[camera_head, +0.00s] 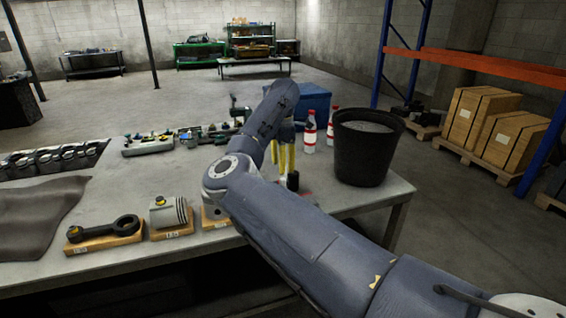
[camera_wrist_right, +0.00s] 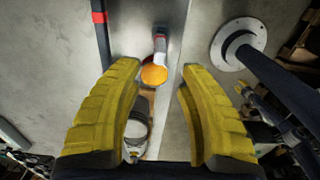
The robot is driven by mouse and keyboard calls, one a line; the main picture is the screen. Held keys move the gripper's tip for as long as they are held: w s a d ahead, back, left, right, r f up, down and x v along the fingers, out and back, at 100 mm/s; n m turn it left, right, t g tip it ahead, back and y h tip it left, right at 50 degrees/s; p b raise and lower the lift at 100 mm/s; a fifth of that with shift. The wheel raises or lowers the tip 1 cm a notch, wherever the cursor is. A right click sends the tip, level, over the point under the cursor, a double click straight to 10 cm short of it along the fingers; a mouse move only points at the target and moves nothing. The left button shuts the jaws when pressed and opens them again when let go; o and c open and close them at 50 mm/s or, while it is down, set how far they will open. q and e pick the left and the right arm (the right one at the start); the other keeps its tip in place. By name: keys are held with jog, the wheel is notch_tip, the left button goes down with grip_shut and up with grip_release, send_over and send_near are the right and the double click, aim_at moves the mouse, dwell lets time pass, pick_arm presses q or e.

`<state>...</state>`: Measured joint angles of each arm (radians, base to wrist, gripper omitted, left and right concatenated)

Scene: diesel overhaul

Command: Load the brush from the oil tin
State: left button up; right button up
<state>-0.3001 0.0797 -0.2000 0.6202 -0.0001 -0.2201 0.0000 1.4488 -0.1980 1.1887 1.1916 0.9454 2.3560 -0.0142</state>
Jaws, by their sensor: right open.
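My right gripper (camera_head: 285,168) points down over the right part of the workbench, its yellow fingers apart. In the right wrist view the open fingers (camera_wrist_right: 158,82) have a round orange end (camera_wrist_right: 154,75) between them, with a narrow grey and dark body (camera_wrist_right: 160,43) above it. I cannot tell whether this is the brush or the oil tin. In the head view a small dark upright thing (camera_head: 292,181) stands just right of the fingertips; I cannot tell what it is either. Nothing is visibly held. My left gripper is out of view.
A black bucket (camera_head: 366,160) and two red-and-white bottles (camera_head: 310,133) stand right of the gripper, with a blue box (camera_head: 312,97) behind. A piston (camera_head: 170,212) and a connecting rod (camera_head: 105,230) sit on wooden blocks at the front.

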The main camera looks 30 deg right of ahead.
aim_at(283, 179)
jog(key=shift+f, duration=4)
grip_shut()
jog(key=shift+r, duration=3.25)
